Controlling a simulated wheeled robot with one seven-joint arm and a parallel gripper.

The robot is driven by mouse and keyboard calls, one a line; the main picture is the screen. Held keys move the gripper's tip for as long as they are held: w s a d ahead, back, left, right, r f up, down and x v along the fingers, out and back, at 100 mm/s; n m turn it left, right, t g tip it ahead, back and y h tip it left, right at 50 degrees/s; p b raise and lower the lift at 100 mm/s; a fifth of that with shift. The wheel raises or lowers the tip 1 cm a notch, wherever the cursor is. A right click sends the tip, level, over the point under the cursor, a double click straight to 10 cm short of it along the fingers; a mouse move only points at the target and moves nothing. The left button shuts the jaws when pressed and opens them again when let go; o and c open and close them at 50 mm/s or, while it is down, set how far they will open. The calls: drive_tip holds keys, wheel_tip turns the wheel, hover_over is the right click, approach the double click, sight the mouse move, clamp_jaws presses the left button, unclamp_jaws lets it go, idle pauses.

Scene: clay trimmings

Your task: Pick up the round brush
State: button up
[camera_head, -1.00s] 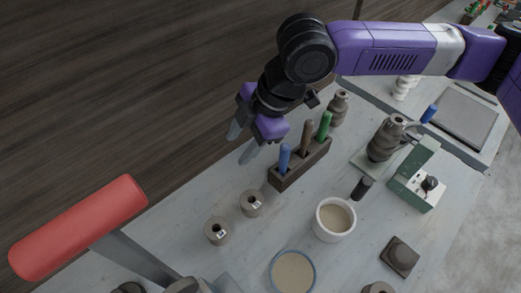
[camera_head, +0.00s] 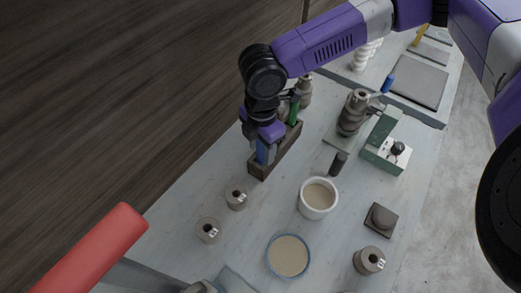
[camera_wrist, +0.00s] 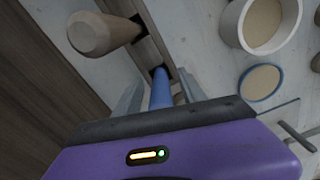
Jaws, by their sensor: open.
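A dark wooden holder (camera_head: 283,150) stands on the bench with upright handles in it. A blue handle (camera_head: 262,154) is at its near end and a green handle (camera_head: 294,110) at its far end. A brown wooden handle (camera_wrist: 92,34) shows large in the wrist view; my arm hides it in the head view. Only handles show, so I cannot tell which is the round brush. My gripper (camera_head: 265,150) points down over the near end of the holder. In the wrist view, its open fingers stand on either side of the blue handle (camera_wrist: 161,92), with gaps visible.
A white cup (camera_head: 318,199), a blue-rimmed dish (camera_head: 288,256) and several small clay-coloured cylinders, one at the left (camera_head: 236,198), stand in front of the holder. A green and white device (camera_head: 385,150) is to the right. A red bar (camera_head: 95,250) crosses the lower left.

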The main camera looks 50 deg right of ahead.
drive_tip(key=shift+f, duration=0.4)
drive_tip(key=shift+c, duration=0.5)
clamp_jaws()
drive_tip(key=shift+r, duration=0.1)
wheel_tip(320, 180, up, 20)
drive_tip(key=shift+b, duration=0.45)
